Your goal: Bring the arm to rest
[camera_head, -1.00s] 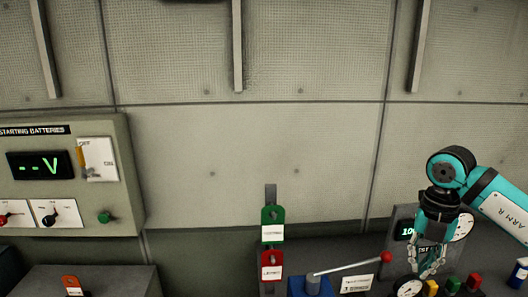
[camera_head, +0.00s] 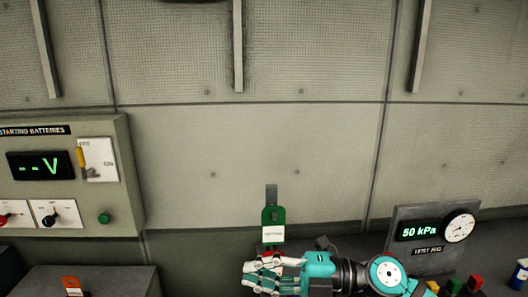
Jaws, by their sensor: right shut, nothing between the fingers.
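My right gripper (camera_head: 262,270) is at the bottom centre of the head view, its fingers pointing left. It is shut and empty. It is in front of the red tag (camera_head: 268,254) below the green tag (camera_head: 273,225) and hides most of the red one. I cannot tell whether it touches anything there. My right arm (camera_head: 385,272) extends to the right from it along the bottom edge. My left gripper is not in view.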

